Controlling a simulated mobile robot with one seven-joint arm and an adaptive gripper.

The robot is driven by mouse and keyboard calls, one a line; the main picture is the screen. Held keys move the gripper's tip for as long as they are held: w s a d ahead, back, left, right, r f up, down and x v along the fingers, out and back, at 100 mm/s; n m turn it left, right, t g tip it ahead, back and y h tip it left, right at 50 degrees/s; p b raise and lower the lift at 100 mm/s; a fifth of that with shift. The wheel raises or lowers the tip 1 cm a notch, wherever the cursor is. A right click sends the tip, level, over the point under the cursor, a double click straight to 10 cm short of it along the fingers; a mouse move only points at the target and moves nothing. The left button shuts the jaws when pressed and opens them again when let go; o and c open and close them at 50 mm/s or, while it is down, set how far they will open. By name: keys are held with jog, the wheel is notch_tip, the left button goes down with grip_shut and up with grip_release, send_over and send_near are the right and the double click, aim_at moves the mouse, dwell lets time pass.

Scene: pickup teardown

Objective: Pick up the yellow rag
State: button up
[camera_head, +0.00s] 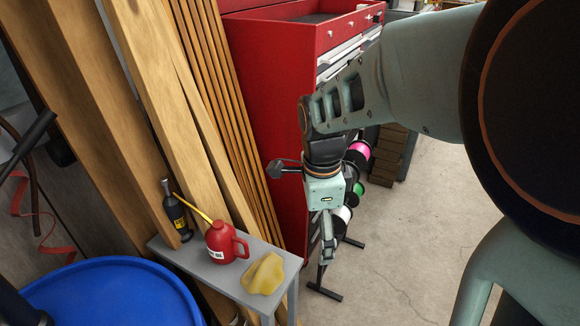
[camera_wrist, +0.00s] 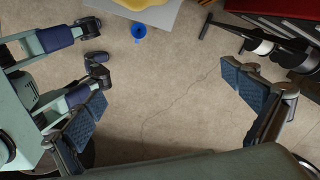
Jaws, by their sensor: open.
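The yellow rag (camera_head: 263,274) lies crumpled on the front right part of a small grey table (camera_head: 212,275). In the wrist view only a part of the rag (camera_wrist: 140,3) shows at the top edge, on the table's grey top (camera_wrist: 165,14). My gripper (camera_head: 328,250) hangs to the right of the table, apart from the rag. In the wrist view its two fingers (camera_wrist: 172,105) are wide apart with only floor between them. Nothing is held.
A red oil can (camera_head: 222,243) stands left of the rag, with a dark bottle (camera_head: 177,212) behind it. A blue round container (camera_head: 110,293) is at lower left. Wood planks lean behind. A red tool cabinet (camera_head: 262,100) and spool rack stand behind my gripper. Floor at right is clear.

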aim_at(265, 265)
jog(key=s+a+f+m+y, duration=0.2)
jog(key=a+f+m, duration=0.1)
jog(key=a+m, duration=0.55)
jog(key=shift+n+g, duration=0.3)
jog(key=shift+n, duration=0.55)
jog(key=a+f, duration=0.1)
jog(key=f, duration=0.2)
jog(key=a+f+b, duration=0.1)
jog(key=f, duration=0.2)
jog(key=a+f, duration=0.1)
jog(key=f, duration=0.3)
jog(key=shift+w+a+b, duration=0.3)
jog(key=shift+w+b, duration=0.05)
jog(key=shift+b, duration=0.05)
jog(key=shift+c, duration=0.3)
jog(key=shift+s, duration=0.15)
jog(key=c, duration=1.5)
jog(key=shift+d+f, duration=0.1)
jog(key=shift+c, duration=0.5)
jog(key=shift+s, duration=0.1)
jog(key=shift+c, duration=0.5)
